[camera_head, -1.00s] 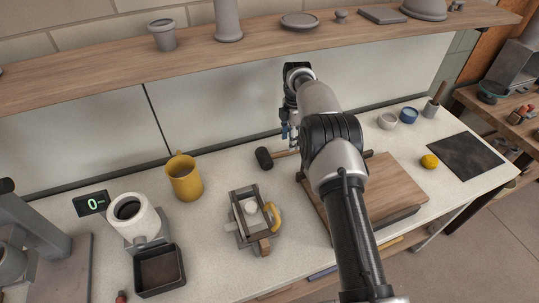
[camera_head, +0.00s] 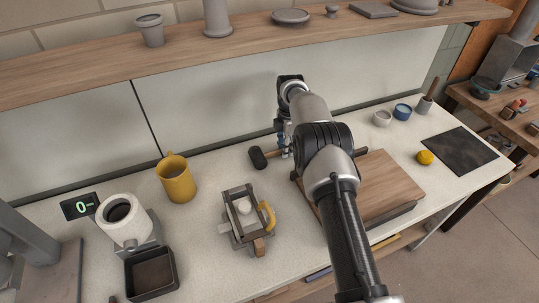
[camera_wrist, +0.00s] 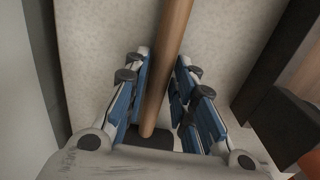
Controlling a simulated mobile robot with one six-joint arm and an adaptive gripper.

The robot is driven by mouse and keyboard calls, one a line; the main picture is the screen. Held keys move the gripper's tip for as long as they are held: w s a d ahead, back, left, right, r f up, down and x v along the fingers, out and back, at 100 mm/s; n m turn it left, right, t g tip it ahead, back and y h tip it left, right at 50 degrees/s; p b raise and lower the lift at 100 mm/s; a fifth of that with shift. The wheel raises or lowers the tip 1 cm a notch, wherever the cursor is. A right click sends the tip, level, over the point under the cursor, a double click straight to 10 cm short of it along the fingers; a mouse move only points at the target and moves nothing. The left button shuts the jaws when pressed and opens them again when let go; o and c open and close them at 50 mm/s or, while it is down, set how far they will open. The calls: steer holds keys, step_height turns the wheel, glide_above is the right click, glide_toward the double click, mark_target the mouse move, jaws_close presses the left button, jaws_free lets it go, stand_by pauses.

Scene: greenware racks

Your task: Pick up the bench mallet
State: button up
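The bench mallet lies on the pale worktop below the back wall. Its black head (camera_head: 258,158) shows in the head view, with a short piece of wooden handle to its right. My gripper (camera_head: 283,146) is down at the handle, partly hidden by my arm. In the wrist view the handle (camera_wrist: 171,45) runs between the two blue-padded fingers of my gripper (camera_wrist: 162,62). Gaps show on both sides of the handle, so the fingers are open around it. The mallet head is out of the wrist view.
A wooden board (camera_head: 385,188) lies right of the mallet, partly behind my arm. A yellow mug (camera_head: 177,182) and a metal frame with a yellow handle (camera_head: 240,222) stand to the left and front. A shelf (camera_head: 260,40) runs above. Bare worktop surrounds the mallet head.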

jaws_close()
stand_by(0.4)
steer(key=shift+r, duration=0.15)
steer(key=shift+r+p, duration=0.35)
steer(key=shift+r, duration=0.3)
step_height(320, 180, up, 3)
steer(key=shift+f+p, duration=0.15)
steer(key=shift+p, duration=0.45)
steer(key=s+a, duration=0.3)
steer(key=a, duration=0.1)
steer(key=s+a+p, duration=0.1)
steer(key=s+a, duration=0.3)
steer(key=a, duration=0.1)
steer(key=s+a+p, duration=0.1)
steer(key=s+a, duration=0.3)
steer(key=a, duration=0.1)
steer(key=shift+f, duration=0.25)
steer(key=shift+r+p, duration=0.65)
steer(key=shift+p, duration=0.05)
steer(key=shift+s+r+p, duration=0.1)
steer(key=shift+r+p, duration=1.25)
steer(key=shift+r, duration=0.9)
